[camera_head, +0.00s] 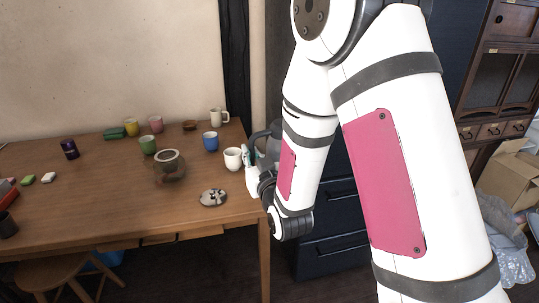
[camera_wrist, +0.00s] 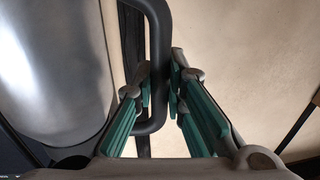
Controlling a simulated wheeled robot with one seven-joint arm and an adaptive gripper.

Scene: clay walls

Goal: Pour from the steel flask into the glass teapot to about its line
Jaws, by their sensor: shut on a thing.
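The steel flask (camera_wrist: 60,75) fills the left of the wrist view as a smooth grey cylinder. Its dark handle (camera_wrist: 159,40) runs between my fingers. My gripper (camera_wrist: 161,88), with green finger pads, is shut on this handle. In the head view my gripper (camera_head: 251,160) is at the table's right edge, and the flask (camera_head: 272,133) shows partly behind my arm. The flask's mouth is hidden. The glass teapot (camera_head: 170,172) stands on the table to the left of my gripper, with a pale round top. Its line and contents cannot be made out.
A white cup (camera_head: 233,158) stands close to my gripper, with a blue cup (camera_head: 210,141) behind it. A green cup (camera_head: 147,145) is behind the teapot.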

